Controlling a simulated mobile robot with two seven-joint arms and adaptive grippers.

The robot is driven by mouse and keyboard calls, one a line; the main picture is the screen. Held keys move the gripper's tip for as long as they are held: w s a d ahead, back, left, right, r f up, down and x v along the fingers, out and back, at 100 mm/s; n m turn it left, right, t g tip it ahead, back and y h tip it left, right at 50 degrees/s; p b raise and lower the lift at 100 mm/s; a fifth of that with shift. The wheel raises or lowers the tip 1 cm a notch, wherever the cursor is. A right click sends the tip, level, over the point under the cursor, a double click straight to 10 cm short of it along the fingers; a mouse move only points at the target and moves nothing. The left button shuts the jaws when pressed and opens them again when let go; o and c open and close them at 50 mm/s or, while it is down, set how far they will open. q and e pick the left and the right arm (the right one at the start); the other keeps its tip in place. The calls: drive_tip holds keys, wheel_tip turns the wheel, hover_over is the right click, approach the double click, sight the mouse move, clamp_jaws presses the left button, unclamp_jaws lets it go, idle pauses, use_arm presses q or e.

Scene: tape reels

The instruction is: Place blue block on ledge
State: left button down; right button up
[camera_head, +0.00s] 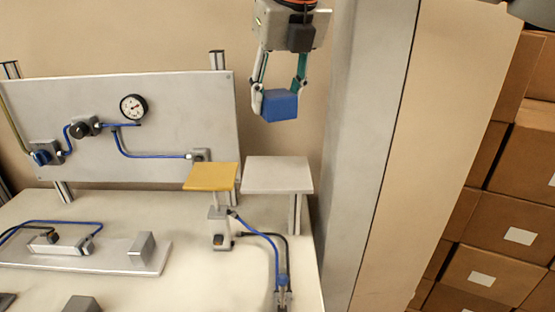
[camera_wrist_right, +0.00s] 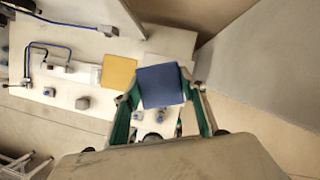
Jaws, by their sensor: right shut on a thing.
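My right gripper (camera_head: 279,92) comes down from the top of the head view. It is shut on a blue block (camera_head: 280,106), which hangs from its fingertips in the air. The ledge, a pale grey square plate (camera_head: 278,175) on a post, is below the block, with a clear gap between them. In the right wrist view the blue block (camera_wrist_right: 160,86) sits between the fingers of the right gripper (camera_wrist_right: 162,98) and covers part of what lies behind it. My left gripper is not in view.
A yellow plate (camera_head: 211,176) on a post stands left of the ledge. A grey upright panel (camera_head: 180,110) with a gauge (camera_head: 133,107) and blue hoses is behind the table. A grey column (camera_head: 368,120) rises right of the ledge. Stacked cardboard boxes (camera_head: 520,170) are at far right.

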wheel_tip(320, 180, down, 12)
idle(0.5)
drive_tip(key=shift+s+f+b, duration=0.1)
drive_tip(key=shift+b, duration=0.25)
drive_tip(key=o, duration=1.2)
drive_tip(key=shift+f, duration=0.1)
drive_tip(key=shift+o, duration=0.2)
drive_tip(key=shift+r, duration=0.35)
drive_tip(key=v, duration=1.1)
drive_tip(key=shift+s+d+r, duration=0.15)
drive_tip(key=shift+s+r, duration=0.1)
drive_tip(key=shift+r, duration=0.05)
